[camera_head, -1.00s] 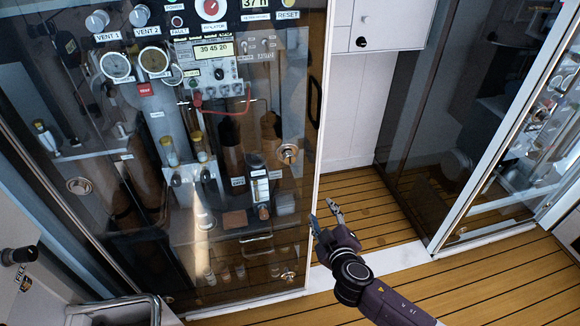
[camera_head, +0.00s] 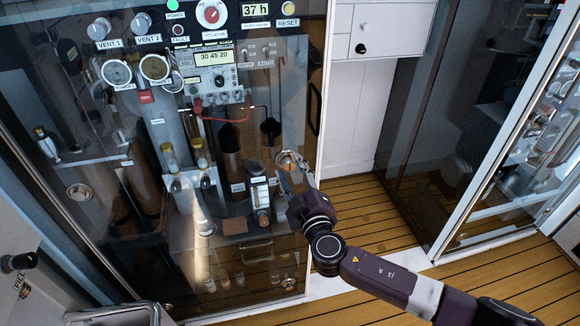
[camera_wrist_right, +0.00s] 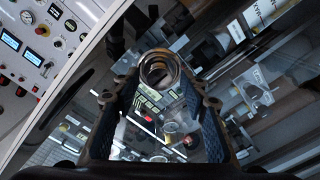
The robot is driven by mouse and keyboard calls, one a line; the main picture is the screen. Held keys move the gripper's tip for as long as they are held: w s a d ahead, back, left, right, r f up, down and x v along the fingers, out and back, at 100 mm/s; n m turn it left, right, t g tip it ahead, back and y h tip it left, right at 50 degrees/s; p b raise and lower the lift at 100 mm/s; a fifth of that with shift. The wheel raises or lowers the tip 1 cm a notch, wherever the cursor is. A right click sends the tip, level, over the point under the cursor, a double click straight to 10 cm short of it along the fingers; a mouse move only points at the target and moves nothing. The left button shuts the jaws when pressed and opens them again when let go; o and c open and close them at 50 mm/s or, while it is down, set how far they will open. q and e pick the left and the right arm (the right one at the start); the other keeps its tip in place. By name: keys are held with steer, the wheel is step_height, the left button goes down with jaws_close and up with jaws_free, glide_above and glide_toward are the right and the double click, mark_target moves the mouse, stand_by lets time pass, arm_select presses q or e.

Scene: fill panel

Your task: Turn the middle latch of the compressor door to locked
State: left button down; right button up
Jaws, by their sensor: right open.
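The compressor door is a tall clear glass door (camera_head: 110,235) that fills the left half of the head view. The middle latch (camera_head: 285,159) is a round metal piece near its right edge. In the right wrist view the latch (camera_wrist_right: 158,70) shows as a metal ring between the finger ends. My right gripper (camera_head: 296,172) is open with its fingertips at the latch, one on either side. It also shows in the right wrist view (camera_wrist_right: 159,92). I cannot tell whether the fingers touch the latch. My left gripper is not in view.
A lower round latch (camera_head: 289,283) sits near the door's bottom right. A round metal fitting (camera_head: 80,192) is at its left. Gauges and switches line the panel behind the glass. A wooden floor (camera_head: 360,205) lies open to the right, before another glass cabinet (camera_head: 440,130).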

steer(key=shift+w+a, duration=0.15)
steer(key=shift+w, duration=0.25)
jaws_close()
